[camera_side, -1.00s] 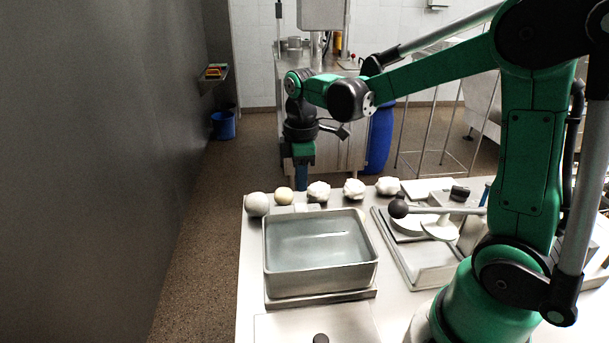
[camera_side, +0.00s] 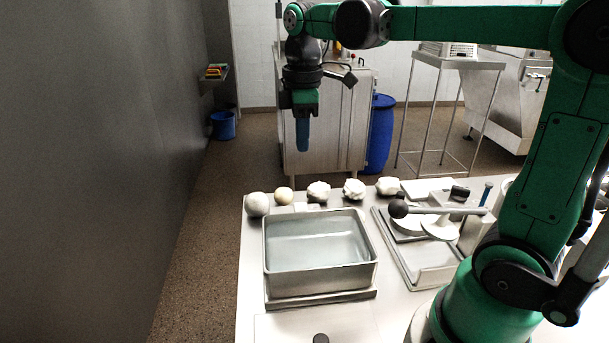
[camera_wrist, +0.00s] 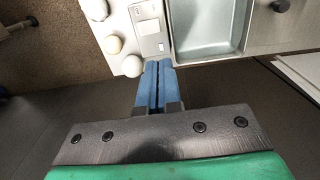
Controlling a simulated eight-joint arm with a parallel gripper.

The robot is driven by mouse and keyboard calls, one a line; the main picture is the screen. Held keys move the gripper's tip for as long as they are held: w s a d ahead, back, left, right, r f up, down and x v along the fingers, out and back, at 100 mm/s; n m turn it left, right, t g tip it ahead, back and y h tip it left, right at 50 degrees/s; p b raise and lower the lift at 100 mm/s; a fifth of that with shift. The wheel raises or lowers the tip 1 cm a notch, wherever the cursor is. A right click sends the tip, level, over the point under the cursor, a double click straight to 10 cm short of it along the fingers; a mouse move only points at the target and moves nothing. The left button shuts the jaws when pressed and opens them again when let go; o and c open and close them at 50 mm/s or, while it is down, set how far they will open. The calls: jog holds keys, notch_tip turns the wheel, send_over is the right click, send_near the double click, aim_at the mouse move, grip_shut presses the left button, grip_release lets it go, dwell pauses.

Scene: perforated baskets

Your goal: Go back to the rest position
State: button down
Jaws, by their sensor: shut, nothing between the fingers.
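My gripper (camera_side: 302,133) hangs in the air above and behind the back edge of the table in the side view, fingers pointing down. Its blue fingers are together and empty. In the wrist view the gripper (camera_wrist: 157,66) shows both blue fingers side by side with only a thin dark line between them. The fingers touch nothing in the side view.
A metal basin (camera_side: 320,284) stands on the white table (camera_side: 252,277). Several pale round lumps (camera_side: 318,191) line the table's back edge. A press with a dark ball handle (camera_side: 398,209) stands at right. A blue barrel (camera_side: 379,135) and a steel cabinet (camera_side: 330,150) stand behind.

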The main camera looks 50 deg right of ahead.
aim_at(302, 207)
jog(key=s+a+f+m+t, duration=0.5)
jog(key=m+t, duration=0.1)
jog(key=m, duration=0.2)
jog(key=shift+a+f, duration=0.25)
jog(key=shift+a, duration=0.05)
jog(key=c, duration=1.2)
grip_release()
jog(key=shift+s+a+f+m+t, duration=0.1)
jog(key=shift+f+m+t, duration=0.1)
jog(key=shift+m+t, duration=0.15)
jog(key=o, duration=0.4)
jog(key=shift+f+m, duration=0.1)
jog(key=shift+m, duration=0.35)
jog(key=shift+c, duration=0.2)
jog(key=o, duration=0.3)
jog(key=w+d+f+m+g+h, duration=0.1)
jog(key=m, duration=0.1)
jog(key=w+d+f+m+g+h, duration=0.1)
jog(key=w+d+m, duration=0.1)
jog(key=m, duration=0.1)
jog(key=w+d+f+m+g+h, duration=0.1)
jog(key=d+m, duration=0.1)
jog(key=m, duration=0.1)
jog(key=shift+w+f+g, duration=0.2)
jog(key=shift+f+g, duration=0.15)
jog(key=shift+x, duration=2.8)
